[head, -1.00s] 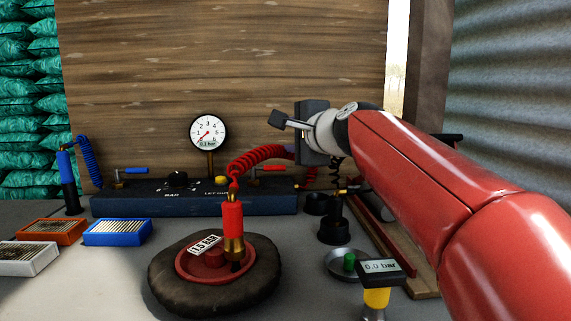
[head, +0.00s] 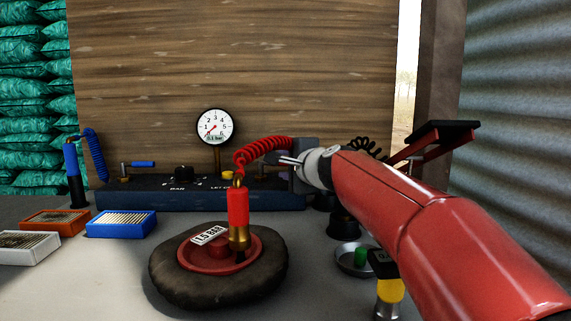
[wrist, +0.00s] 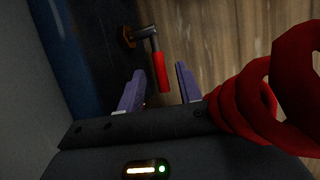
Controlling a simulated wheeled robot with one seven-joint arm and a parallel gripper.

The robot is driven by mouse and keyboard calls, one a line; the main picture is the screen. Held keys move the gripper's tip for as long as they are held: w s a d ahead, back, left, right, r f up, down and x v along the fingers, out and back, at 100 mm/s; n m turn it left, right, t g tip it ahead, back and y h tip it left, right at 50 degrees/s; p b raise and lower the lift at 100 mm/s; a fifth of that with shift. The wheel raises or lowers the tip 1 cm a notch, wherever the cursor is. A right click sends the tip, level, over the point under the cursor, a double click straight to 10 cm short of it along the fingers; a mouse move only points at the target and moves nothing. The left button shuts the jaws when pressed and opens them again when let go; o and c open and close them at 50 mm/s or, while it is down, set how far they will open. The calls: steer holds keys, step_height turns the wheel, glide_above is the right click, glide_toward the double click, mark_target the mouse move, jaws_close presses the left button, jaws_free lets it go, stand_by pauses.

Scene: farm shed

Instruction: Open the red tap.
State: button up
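The red tap shows in the wrist view as a red lever handle (wrist: 162,70) on a dark metal stem with a brass fitting (wrist: 126,36). In the head view the tap is largely hidden behind the red coiled hose and my gripper. My gripper (head: 284,161) is at the right end of the blue control box (head: 140,197). In the wrist view its two purple-grey fingers (wrist: 160,76) stand apart, with the red handle lying ahead of the gap between them. I cannot tell whether either finger touches the handle.
The red coiled hose (head: 262,149) runs close beside my gripper, also at right in the wrist view (wrist: 245,100). A pressure gauge (head: 214,127) rises behind the box. A blue tap (head: 143,164) sits at its left.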

steer(key=shift+w+a+f, duration=0.1)
steer(key=shift+w+a, duration=0.05)
steer(key=shift+w, duration=0.25)
steer(key=shift+c, duration=0.2)
jaws_close()
